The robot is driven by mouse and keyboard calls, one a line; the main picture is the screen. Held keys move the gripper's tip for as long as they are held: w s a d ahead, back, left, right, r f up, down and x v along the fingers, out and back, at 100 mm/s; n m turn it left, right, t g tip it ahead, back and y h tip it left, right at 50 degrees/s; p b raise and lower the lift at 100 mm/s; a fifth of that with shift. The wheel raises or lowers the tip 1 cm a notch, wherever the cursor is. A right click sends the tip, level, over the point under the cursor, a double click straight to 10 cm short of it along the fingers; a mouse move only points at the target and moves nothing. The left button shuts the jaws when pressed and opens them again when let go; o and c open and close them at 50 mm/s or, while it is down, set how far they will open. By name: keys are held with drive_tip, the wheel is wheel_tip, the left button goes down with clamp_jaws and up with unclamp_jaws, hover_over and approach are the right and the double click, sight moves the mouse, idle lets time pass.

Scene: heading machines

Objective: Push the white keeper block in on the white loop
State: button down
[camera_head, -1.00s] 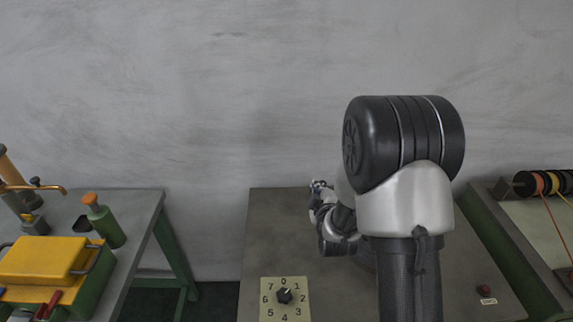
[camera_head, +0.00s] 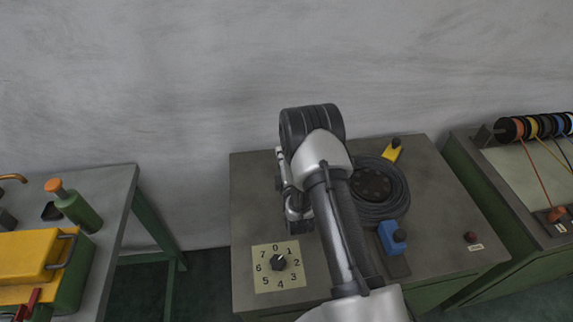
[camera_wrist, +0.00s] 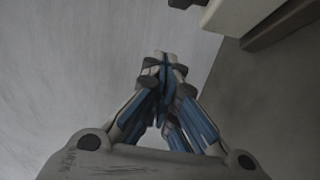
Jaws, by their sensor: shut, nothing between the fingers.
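I cannot make out the white keeper block or the white loop in either view. A row of coloured spools (camera_head: 537,127) stands on the right bench, with an orange cord (camera_head: 535,175) and a yellow cord (camera_head: 550,160) running forward. The right end of this row is cut off by the picture edge. My gripper (camera_wrist: 165,62) is shut and empty in the wrist view, with a grey surface behind it.
An orange-red piece (camera_head: 556,214) sits on the right bench. A pale bar (camera_wrist: 240,12) crosses the wrist view's upper right; I cannot tell its identity.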

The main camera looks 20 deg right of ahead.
drive_tip(key=shift+w+d+b, duration=0.15)
drive_tip(key=shift+w+d, duration=0.05)
drive_tip(key=shift+d, duration=0.45)
drive_tip(key=shift+w+d+b, duration=0.15)
drive_tip(key=shift+w+d, duration=0.1)
drive_tip(key=shift+d, duration=0.45)
drive_tip(key=shift+w+d+b, duration=0.15)
drive_tip(key=shift+w+d, duration=0.05)
drive_tip(key=shift+d, duration=0.45)
drive_tip(key=shift+f, duration=0.1)
